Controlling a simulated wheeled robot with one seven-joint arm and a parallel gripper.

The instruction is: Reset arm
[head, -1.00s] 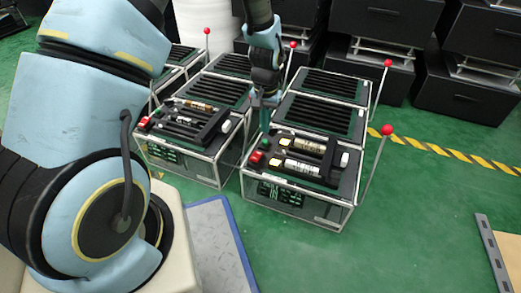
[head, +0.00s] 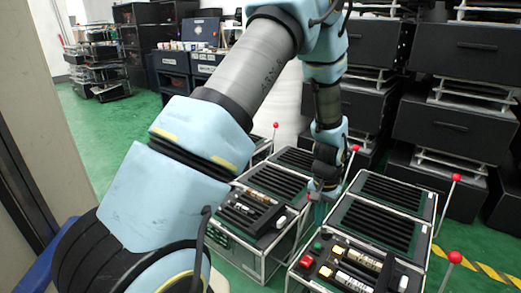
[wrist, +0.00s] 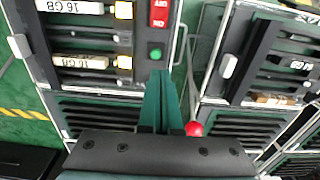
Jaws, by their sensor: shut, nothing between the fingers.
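My arm (head: 185,150) reaches forward from the lower left, bent at its elbow near the top of the head view. My gripper (head: 318,212) points down at the far end, above the gap between two dark, silver-framed lever boxes. In the wrist view, the green fingers of my gripper (wrist: 161,78) are together with nothing between them. The right box (head: 365,250) has a red switch (wrist: 159,12), a green button (wrist: 155,53) and white 16 GB modules (wrist: 80,62). The fingertips appear close beside the green button; contact cannot be told.
The left box (head: 255,205) stands beside the right one. Red-balled levers rise by the boxes, one (wrist: 193,128) close to my fingers in the wrist view. Black drawer units (head: 465,90) stand behind. Green floor (head: 110,150) is open at left.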

